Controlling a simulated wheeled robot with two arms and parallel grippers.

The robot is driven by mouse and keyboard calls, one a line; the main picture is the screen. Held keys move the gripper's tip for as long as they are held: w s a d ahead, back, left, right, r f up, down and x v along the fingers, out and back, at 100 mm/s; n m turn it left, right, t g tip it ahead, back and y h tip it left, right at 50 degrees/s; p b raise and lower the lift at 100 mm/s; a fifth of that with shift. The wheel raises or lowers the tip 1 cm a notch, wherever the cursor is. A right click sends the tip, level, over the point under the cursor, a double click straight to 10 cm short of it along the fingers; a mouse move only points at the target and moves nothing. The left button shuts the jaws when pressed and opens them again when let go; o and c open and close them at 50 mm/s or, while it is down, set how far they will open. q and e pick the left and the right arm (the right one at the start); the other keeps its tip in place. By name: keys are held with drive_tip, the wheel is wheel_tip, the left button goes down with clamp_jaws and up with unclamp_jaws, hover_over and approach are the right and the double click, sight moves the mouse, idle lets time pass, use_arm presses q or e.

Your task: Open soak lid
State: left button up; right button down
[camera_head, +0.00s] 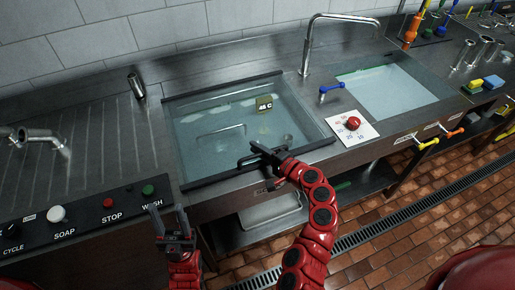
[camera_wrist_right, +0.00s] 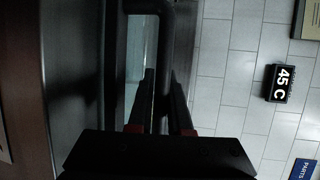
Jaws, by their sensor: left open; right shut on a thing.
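The soak lid (camera_head: 205,150) is a clear glass panel with dark edge strips, lying over the left basin and looking flat. A black bar handle (camera_head: 246,161) is at its front edge; it also shows in the right wrist view (camera_wrist_right: 148,7). My right gripper (camera_head: 266,152) is shut on this handle. In the right wrist view its fingers (camera_wrist_right: 164,100) lie on either side of the dark bar, though the contact is dim. My left gripper (camera_head: 168,218) is open and empty, in front of the counter beside the control panel.
A control panel (camera_head: 80,218) with a green WASH button (camera_head: 148,190) and red STOP button (camera_head: 108,203) is at left. Right of the lid are a red knob (camera_head: 353,123), a blue lever (camera_head: 331,88), a tall faucet (camera_head: 309,45) and a second basin (camera_head: 390,92).

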drive_tip(key=w+a+r+p, duration=0.1)
drive_tip(key=w+r+p, duration=0.2)
drive_tip(key=r, duration=0.4)
drive_tip(key=w+a+r+p, duration=0.1)
drive_tip(key=w+r+p, duration=0.2)
drive_tip(key=r, duration=0.5)
drive_tip(key=w+a+r+g+p, duration=0.1)
drive_tip(key=w+r+p, duration=0.2)
drive_tip(key=r+p, duration=0.2)
drive_tip(key=shift+w+r+h+p, duration=0.25)
drive_tip(key=shift+r+h+p, duration=0.05)
drive_tip(key=shift+r, duration=1.4)
